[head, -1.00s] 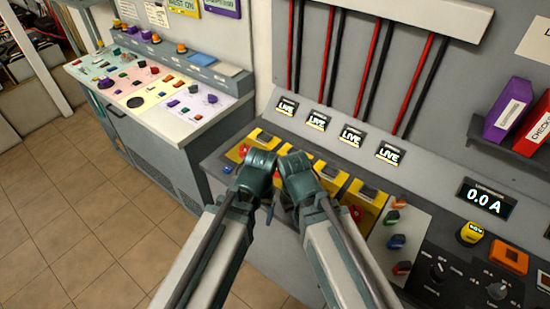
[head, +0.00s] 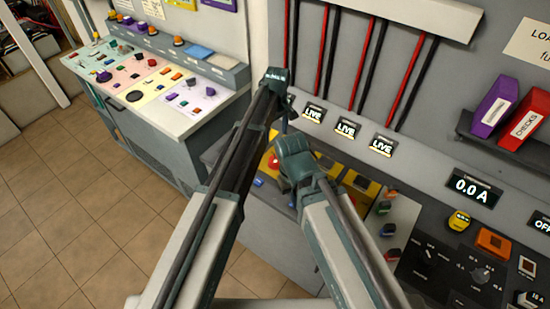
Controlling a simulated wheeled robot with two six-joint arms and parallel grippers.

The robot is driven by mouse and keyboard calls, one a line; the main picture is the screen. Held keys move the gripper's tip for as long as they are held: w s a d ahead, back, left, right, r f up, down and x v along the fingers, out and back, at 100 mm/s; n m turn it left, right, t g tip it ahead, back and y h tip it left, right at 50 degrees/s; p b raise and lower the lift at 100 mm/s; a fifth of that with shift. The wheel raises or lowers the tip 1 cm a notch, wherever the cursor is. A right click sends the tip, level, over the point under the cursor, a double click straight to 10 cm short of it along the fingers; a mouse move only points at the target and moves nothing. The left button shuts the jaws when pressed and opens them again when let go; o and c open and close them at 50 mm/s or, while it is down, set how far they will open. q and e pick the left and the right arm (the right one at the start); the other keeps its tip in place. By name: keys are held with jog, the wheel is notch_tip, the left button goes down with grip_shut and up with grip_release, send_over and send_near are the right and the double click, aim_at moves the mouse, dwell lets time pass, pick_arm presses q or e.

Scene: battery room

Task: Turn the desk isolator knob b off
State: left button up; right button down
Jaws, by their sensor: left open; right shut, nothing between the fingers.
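Yellow isolator panels stand in a row on the desk, partly hidden by my arms. A red knob shows on the left panel (head: 268,168), and more yellow shows to the right on another panel (head: 362,184). I cannot read which knob is b. My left gripper (head: 284,124) is open, raised in front of the sloping back panel, above the row. My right gripper (head: 284,185) is shut and empty, low over the yellow panels just right of the red knob. Its fingertips are mostly hidden by its wrist, so I cannot tell whether it touches anything.
LIVE displays (head: 347,128) line the slope behind the isolators. To the right are small coloured knobs (head: 388,230), a 0.0 A meter (head: 473,187), a yellow knob (head: 459,221) and an orange block (head: 493,241). A second control desk (head: 185,122) stands at left. The tiled floor (head: 75,205) is clear.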

aim_at(275, 159)
pick_arm(q)
notch_tip(275, 159, down, 13)
jog(key=b, duration=1.3)
jog(key=shift+s+a+f, duration=0.15)
jog(key=shift+f, duration=0.05)
jog(key=shift+r, duration=0.1)
jog(key=c, duration=1.4)
jog(key=shift+o, duration=0.2)
